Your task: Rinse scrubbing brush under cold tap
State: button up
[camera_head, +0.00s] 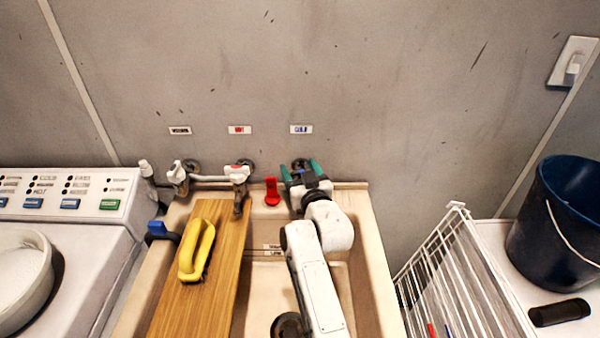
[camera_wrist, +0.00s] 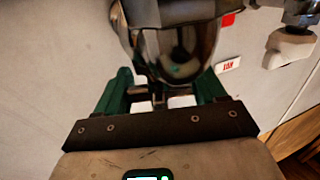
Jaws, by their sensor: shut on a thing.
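The scrubbing brush (camera_head: 196,250), with a yellow handle, lies on the wooden board (camera_head: 180,312) across the left part of the sink (camera_head: 372,262). Its bristles are hidden. My gripper (camera_head: 301,167) is at the sink's back edge, under the blue-lettered label (camera_head: 301,129) on the wall, with its green fingers either side of the cold tap (camera_head: 299,163). In the wrist view my gripper (camera_wrist: 164,82) is shut on the tap's white handle (camera_wrist: 182,102), behind the dark shiny tap body (camera_wrist: 172,42). The spout outlet is mostly hidden and no water is visible.
The hot tap (camera_head: 238,173) and washer tap (camera_head: 178,173) stand to the left. A red object (camera_head: 271,191) stands on the sink's back rim. A white wire rack (camera_head: 440,262) and blue bucket (camera_head: 556,215) are right; a washing machine (camera_head: 75,262) is left.

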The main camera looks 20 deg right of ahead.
jog(key=shift+d+r, duration=0.1)
jog(key=shift+r, duration=0.25)
jog(key=o, duration=1)
jog(key=shift+c, duration=0.2)
jog(key=shift+o, duration=0.4)
jog(key=shift+f, duration=0.2)
jog(key=shift+s, duration=0.15)
jog(key=shift+s+f, duration=0.15)
jog(key=shift+s, duration=0.15)
jog(key=s+b, duration=0.2)
jog(key=s, duration=0.8)
jog(key=shift+b, duration=0.35)
